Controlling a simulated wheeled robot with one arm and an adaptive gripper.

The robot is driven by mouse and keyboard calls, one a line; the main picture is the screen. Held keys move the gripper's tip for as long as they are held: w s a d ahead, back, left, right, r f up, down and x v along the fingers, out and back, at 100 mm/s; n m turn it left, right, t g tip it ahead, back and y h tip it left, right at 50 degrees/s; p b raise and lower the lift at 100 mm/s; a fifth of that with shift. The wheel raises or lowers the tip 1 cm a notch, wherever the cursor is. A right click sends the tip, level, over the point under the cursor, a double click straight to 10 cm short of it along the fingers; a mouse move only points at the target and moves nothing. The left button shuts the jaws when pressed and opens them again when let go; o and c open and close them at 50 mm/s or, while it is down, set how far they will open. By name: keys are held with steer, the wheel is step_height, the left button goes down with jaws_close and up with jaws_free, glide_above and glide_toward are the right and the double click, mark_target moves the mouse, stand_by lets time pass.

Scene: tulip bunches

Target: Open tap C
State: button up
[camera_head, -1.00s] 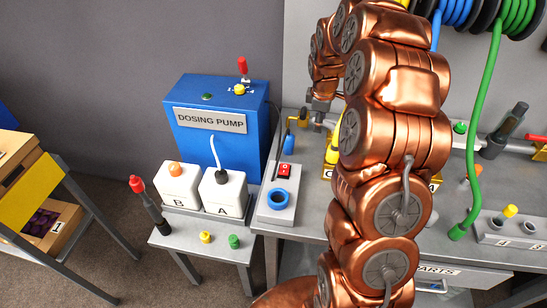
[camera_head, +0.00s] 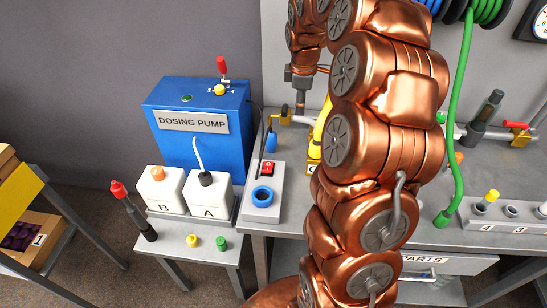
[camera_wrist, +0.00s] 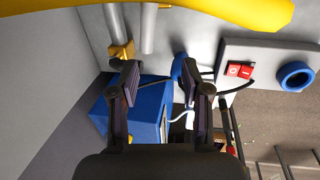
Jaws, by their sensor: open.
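My gripper (camera_wrist: 160,88) is open in the wrist view, with its two dark fingers apart and nothing between them. In the head view my gripper (camera_head: 301,104) hangs at the back of the bench, partly hidden. A brass valve fitting (camera_head: 284,116) is just left of it on a pipe; a brass fitting (camera_wrist: 122,52) also shows beyond the left finger in the wrist view. A yellow piece (camera_head: 320,125) stands above a yellow tag, mostly behind my arm; the tag's letter is cut off, perhaps C. I cannot make out tap C for certain.
The blue dosing pump (camera_head: 200,120) stands left of the bench, with white canisters A (camera_head: 209,193) and B (camera_head: 164,190) before it. A switch box (camera_head: 262,195) with a blue ring is near the front edge. A green hose (camera_head: 459,110) hangs at right. A yellow bar (camera_wrist: 200,12) crosses the wrist view's top.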

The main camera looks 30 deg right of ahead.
steer(key=s+a+m+g+y+b, duration=0.1)
steer(key=s+a+m, duration=0.3)
steer(key=s+a, duration=1)
steer(key=shift+s+a+f+g+b, duration=0.25)
steer(key=shift+a+b, duration=0.45)
steer(key=shift+a, duration=0.9)
